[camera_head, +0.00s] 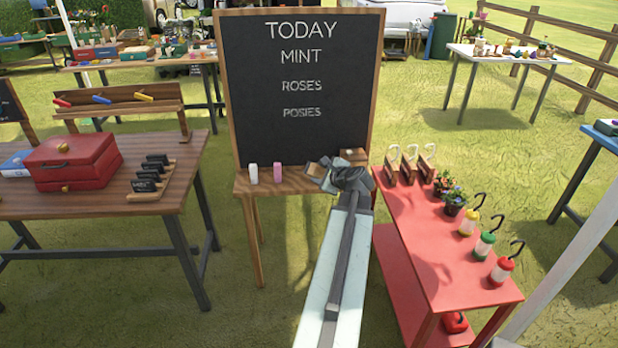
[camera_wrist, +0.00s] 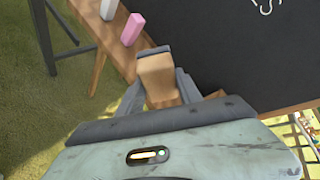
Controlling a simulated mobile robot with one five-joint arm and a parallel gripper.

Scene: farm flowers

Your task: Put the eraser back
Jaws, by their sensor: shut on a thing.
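My gripper (camera_wrist: 160,85) is shut on the eraser (camera_wrist: 157,76), a tan wooden block held between the two grey fingers. In the head view my gripper (camera_head: 335,174) is at the right part of the chalkboard's wooden ledge (camera_head: 223,185), and a tan part of the eraser (camera_head: 316,169) shows at its left. I cannot tell whether the eraser touches the ledge. The chalkboard (camera_head: 300,90) stands upright behind, with "TODAY, MINT, ROSES, POSIES" on it. A white chalk (camera_head: 252,173) and a pink chalk (camera_head: 277,172) stand on the ledge to the left.
A small brown block (camera_head: 353,155) shows just behind my gripper. A red table (camera_head: 430,240) with lanterns and flower pots stands close at right. A brown table (camera_head: 100,205) with a red box (camera_head: 72,160) is at left. Grass lies open between the left table and the chalkboard.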

